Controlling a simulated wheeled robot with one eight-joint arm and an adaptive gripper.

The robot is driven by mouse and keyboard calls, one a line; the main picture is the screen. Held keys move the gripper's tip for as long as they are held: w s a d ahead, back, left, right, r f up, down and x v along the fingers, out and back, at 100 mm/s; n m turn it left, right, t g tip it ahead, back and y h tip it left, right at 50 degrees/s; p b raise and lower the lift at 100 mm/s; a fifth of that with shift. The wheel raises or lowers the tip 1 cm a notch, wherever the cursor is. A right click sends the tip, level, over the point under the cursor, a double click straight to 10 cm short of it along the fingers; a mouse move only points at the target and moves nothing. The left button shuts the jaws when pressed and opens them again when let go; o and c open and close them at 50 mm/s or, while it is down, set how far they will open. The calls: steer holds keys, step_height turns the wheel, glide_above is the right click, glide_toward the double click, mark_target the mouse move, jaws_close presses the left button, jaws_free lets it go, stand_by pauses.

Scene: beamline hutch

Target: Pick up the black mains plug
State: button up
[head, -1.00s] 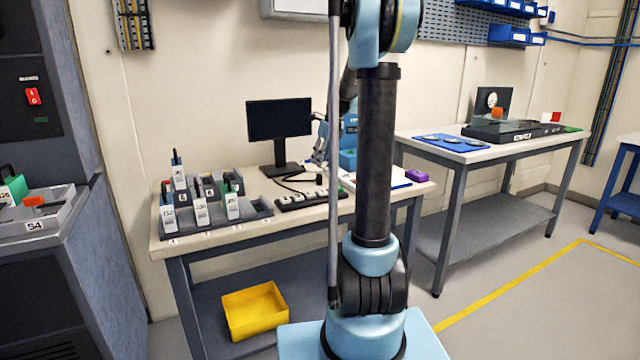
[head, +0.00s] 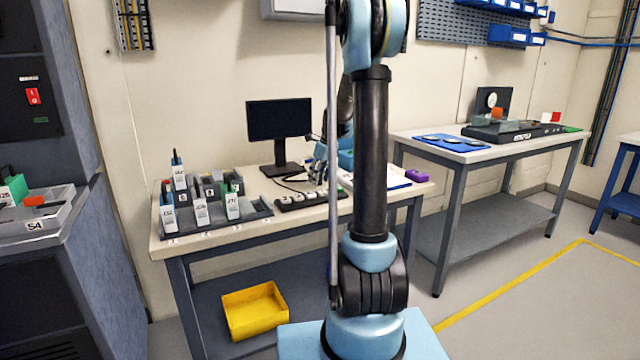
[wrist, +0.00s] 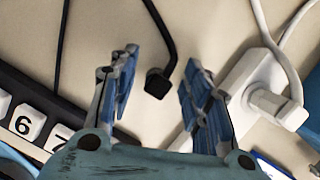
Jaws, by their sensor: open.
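In the wrist view the black mains plug (wrist: 158,84) lies on the pale bench top (wrist: 210,25), its black cable running up and away. My gripper (wrist: 160,85) is open, with one blue-padded finger on each side of the plug and a gap on both sides. It holds nothing. In the head view my gripper (head: 321,172) points down over the bench beside the black strip with white keys (head: 310,198); the plug is too small or hidden there to make out.
In the wrist view a white socket strip (wrist: 255,75) with a white plug (wrist: 275,103) lies close to the right finger. The numbered black strip (wrist: 55,112) is at the left. The monitor (head: 279,120) and the grey rack (head: 255,213) stand on the same bench.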

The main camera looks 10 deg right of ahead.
steer(key=shift+c, duration=0.5)
steer(key=c, duration=0.9)
steer(key=shift+c, duration=0.2)
steer(key=shift+r, duration=0.1)
